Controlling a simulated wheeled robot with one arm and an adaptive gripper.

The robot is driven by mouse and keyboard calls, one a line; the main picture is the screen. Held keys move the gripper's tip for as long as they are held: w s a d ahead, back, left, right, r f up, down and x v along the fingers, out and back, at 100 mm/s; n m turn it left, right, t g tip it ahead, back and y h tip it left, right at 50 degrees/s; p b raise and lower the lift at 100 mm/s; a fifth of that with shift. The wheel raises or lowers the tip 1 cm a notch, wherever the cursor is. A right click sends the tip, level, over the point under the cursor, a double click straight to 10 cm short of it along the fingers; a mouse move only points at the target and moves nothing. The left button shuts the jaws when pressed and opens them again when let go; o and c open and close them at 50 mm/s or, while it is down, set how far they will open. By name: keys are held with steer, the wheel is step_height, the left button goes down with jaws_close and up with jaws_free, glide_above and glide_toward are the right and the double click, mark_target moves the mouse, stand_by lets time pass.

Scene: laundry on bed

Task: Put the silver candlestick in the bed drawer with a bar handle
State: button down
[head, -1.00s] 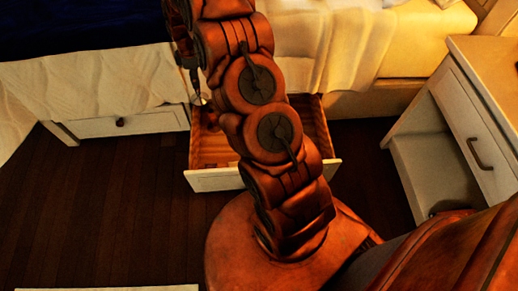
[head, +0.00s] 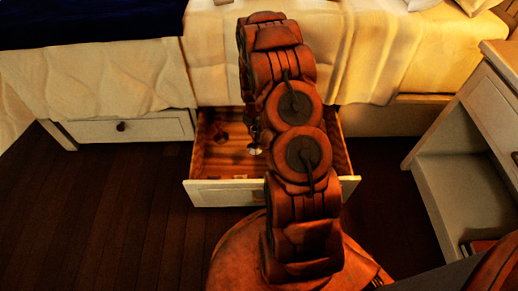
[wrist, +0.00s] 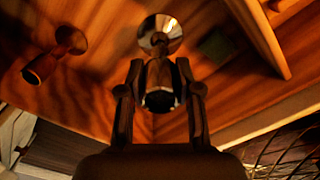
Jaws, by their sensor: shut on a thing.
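The silver candlestick (wrist: 160,35) is in my gripper (wrist: 160,88), with its round shiny foot pointing away from the wrist. The fingers are shut around its darker end. In the head view the candlestick (head: 254,150) shows as a small bright foot beside my arm, over the open bed drawer (head: 225,193). My arm hides most of the gripper there. I cannot tell whether the foot touches the drawer floor.
A reddish-brown candlestick-like object (wrist: 55,55) lies in the drawer, left of my gripper; a small dark green piece (wrist: 215,45) is to the right. A shut bed drawer with a round knob (head: 121,127) is at left. A nightstand (head: 450,150) stands at right.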

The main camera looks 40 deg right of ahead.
mark_target(255, 143)
step_height(255, 143, down, 7)
steer(key=shift+f+b, duration=0.2)
steer(key=shift+b, duration=0.85)
steer(key=shift+f, duration=0.15)
steer(key=c, duration=0.8)
jaws_free()
